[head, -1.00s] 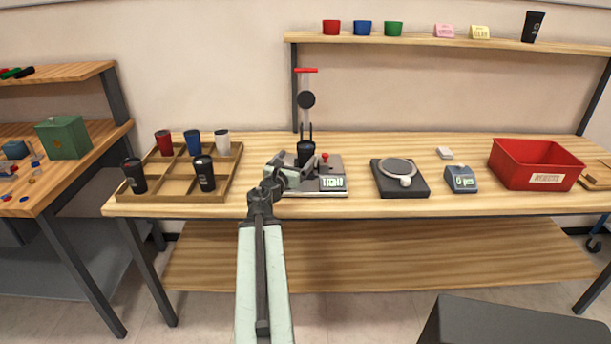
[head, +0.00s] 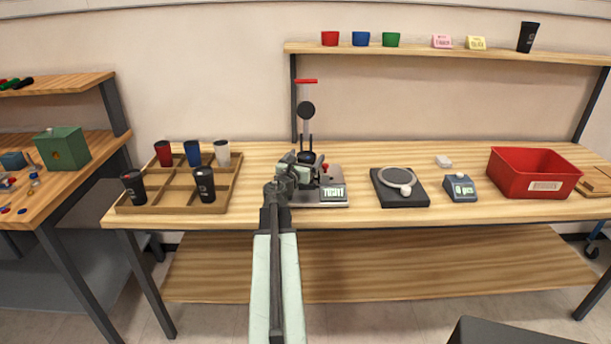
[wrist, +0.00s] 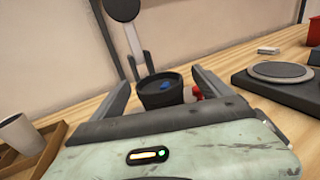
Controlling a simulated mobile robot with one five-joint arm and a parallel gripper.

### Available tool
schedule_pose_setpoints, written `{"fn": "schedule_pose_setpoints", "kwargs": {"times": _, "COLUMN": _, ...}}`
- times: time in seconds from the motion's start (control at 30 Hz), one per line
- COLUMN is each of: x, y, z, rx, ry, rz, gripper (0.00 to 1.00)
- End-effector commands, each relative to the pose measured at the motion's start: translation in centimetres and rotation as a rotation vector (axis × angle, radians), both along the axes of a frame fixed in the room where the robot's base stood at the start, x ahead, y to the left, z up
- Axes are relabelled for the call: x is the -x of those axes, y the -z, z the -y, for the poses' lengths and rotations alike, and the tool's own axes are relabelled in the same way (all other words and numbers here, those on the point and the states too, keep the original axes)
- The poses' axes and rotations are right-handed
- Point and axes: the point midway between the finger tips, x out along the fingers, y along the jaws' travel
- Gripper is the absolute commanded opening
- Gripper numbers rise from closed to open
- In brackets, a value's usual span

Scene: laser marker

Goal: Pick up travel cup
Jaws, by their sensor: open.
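Whether a finger touches the cup, I cannot tell. Two more black cups, a left one (head: 133,187) and a right one (head: 204,184), stand in the wooden tray.
The tray (head: 176,208) also holds red, blue and white cups. A scale (head: 402,198) and red bin (head: 522,177) stand right.

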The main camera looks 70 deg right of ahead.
Motion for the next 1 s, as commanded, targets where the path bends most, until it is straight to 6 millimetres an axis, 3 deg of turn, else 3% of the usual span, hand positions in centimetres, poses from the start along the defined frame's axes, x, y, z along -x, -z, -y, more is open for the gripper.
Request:
{"fn": "schedule_pose_setpoints", "kwargs": {"times": 0.13, "x": -0.2, "y": 0.0, "z": -0.2, "rx": 0.000, "ry": -0.003, "rz": 0.000, "gripper": 0.86}}
{"fn": "schedule_pose_setpoints", "kwargs": {"times": 0.27, "x": -0.3, "y": 0.0, "z": -0.2, "rx": 0.000, "ry": -0.004, "rz": 0.000, "gripper": 0.49}}
{"fn": "schedule_pose_setpoints", "kwargs": {"times": 0.3, "x": -0.3, "y": 0.0, "z": -0.2, "rx": 0.000, "ry": -0.004, "rz": 0.000, "gripper": 0.47}}
{"fn": "schedule_pose_setpoints", "kwargs": {"times": 0.67, "x": -0.2, "y": -0.4, "z": -0.2, "rx": 0.000, "ry": -0.003, "rz": 0.000, "gripper": 0.46}}
{"fn": "schedule_pose_setpoints", "kwargs": {"times": 0.87, "x": -0.2, "y": -3.2, "z": -0.2, "rx": 0.000, "ry": -0.003, "rz": 0.000, "gripper": 0.46}}
{"fn": "schedule_pose_setpoints", "kwargs": {"times": 1.0, "x": -0.2, "y": -6.3, "z": -0.2, "rx": 0.000, "ry": -0.003, "rz": 0.000, "gripper": 0.46}}
